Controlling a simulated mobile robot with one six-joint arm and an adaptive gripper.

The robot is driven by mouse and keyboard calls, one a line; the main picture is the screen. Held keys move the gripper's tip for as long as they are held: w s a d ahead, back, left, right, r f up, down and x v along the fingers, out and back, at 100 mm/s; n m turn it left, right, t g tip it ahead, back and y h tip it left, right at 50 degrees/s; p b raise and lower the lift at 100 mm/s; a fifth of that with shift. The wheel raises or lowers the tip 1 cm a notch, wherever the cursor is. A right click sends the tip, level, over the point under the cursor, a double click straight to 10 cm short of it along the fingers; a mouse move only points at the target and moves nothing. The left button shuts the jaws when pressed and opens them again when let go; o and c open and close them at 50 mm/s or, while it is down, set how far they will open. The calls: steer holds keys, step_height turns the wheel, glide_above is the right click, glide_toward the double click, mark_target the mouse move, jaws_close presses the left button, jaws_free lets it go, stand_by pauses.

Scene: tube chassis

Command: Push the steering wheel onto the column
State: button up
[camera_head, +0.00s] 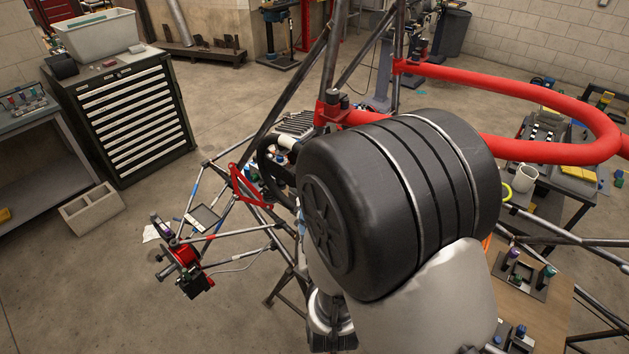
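A dark curved rim, which looks like the steering wheel (266,158), shows just left of the large black joint of my arm. Most of it is hidden behind that joint. A pale cylindrical piece shows close to the rim, but I cannot tell whether it belongs to the column. The steering column cannot be made out, so I cannot tell whether the wheel touches it. My gripper is not visible. My arm's black joint and grey link fill the middle and lower part of the head view.
The chassis of dark tubes (310,85) surrounds my arm, with a thick red hoop (510,85) at right. A red hub assembly (180,262) sticks out at lower left. A drawer cabinet (125,115) stands at left. A wooden bench (535,315) is at lower right.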

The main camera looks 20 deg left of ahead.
steer(key=p+x, duration=0.1)
steer(key=x, duration=1)
steer(key=shift+w+a, duration=0.1)
steer(key=shift+w, duration=0.25)
jaws_close()
stand_by(0.3)
steer(key=shift+r+p, duration=0.1)
steer(key=shift+p, duration=0.2)
steer(key=shift+r+p, duration=0.5)
steer(key=shift+r, duration=0.85)
steer(key=shift+a, duration=0.1)
steer(key=s+a+b, duration=0.2)
steer(key=s+a, duration=0.1)
steer(key=s, duration=0.4)
steer(key=shift+s, duration=0.4)
steer(key=shift+a, duration=0.1)
